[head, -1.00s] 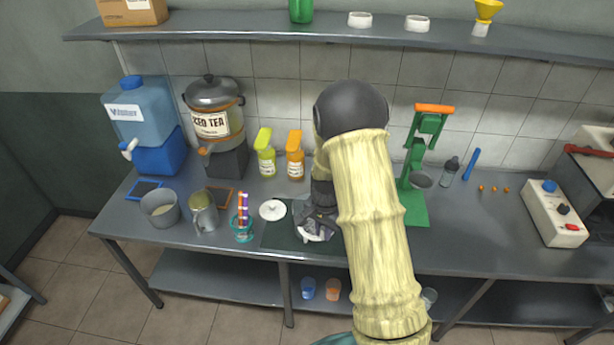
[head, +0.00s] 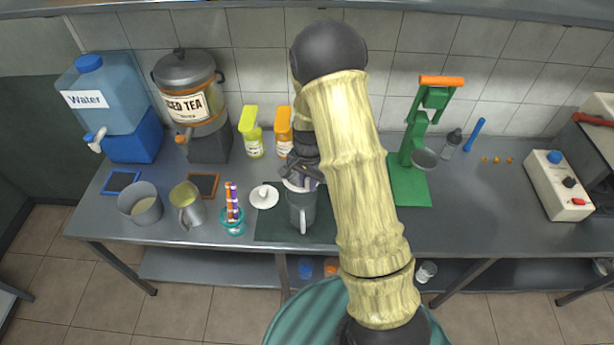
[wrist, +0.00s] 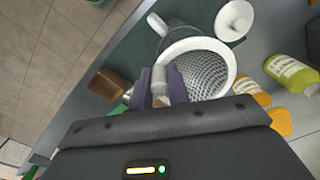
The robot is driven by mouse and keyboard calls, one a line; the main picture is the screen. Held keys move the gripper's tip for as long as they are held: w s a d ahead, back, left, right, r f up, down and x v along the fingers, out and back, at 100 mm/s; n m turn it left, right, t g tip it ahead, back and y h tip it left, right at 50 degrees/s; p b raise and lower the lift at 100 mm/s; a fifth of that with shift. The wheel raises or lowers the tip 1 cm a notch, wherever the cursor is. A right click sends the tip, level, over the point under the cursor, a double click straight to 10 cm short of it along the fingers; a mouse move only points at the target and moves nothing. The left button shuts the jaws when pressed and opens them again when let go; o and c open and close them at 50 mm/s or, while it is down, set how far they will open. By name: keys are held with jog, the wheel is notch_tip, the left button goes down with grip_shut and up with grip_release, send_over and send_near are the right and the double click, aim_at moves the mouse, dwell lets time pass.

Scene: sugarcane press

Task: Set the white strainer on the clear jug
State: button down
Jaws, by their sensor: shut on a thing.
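The white strainer (wrist: 207,72), with a perforated bowl and white rim, is in my gripper (wrist: 166,88). The fingers are shut on its side near the rim. In the head view the strainer (head: 296,186) shows as a white edge under my gripper (head: 303,174), at the mouth of the clear jug (head: 302,212). The jug stands upright on the dark mat with its pale handle toward the front. In the wrist view the jug's handle (wrist: 157,24) shows beside the strainer. I cannot tell whether the strainer touches the jug's rim.
A white lid (head: 263,196) lies left of the jug. A teal cup with coloured sticks (head: 232,222) stands further left. Yellow (head: 251,140) and orange (head: 284,138) bottles stand behind. A green press (head: 415,150) stands right of my arm.

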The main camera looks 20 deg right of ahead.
jog(key=shift+s, duration=0.15)
jog(key=shift+f, duration=0.35)
jog(key=shift+f+b, duration=3)
jog(key=shift+f, duration=0.85)
jog(key=shift+s+f, duration=0.1)
jog(key=c, duration=0.8)
grip_release()
jog(key=shift+a, duration=0.1)
jog(key=shift+w, duration=0.2)
